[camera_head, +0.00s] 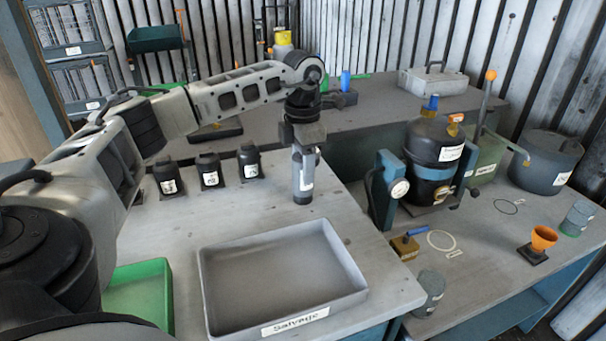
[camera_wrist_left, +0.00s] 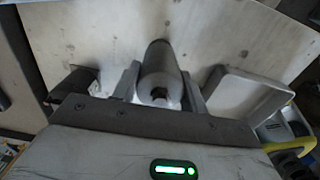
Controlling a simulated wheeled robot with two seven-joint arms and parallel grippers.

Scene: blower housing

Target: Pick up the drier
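A grey cylinder with a white label (camera_head: 303,187), which may be the drier, stands upright over the left bench beneath my left gripper (camera_head: 305,152). Its label is too small to read. In the left wrist view the cylinder (camera_wrist_left: 160,62) lies between the two fingers of my left gripper (camera_wrist_left: 160,84). The fingers appear to touch it on both sides, so the gripper looks shut on it. I cannot tell whether its base touches the bench. My right gripper is not in view.
Three black labelled bottles (camera_head: 210,172) stand left of the cylinder. A grey tray (camera_head: 345,286) lies in front and a green bin (camera_head: 138,294) at left. A black drum in a blue frame (camera_head: 436,142) and an orange funnel (camera_head: 543,236) stand on the right bench.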

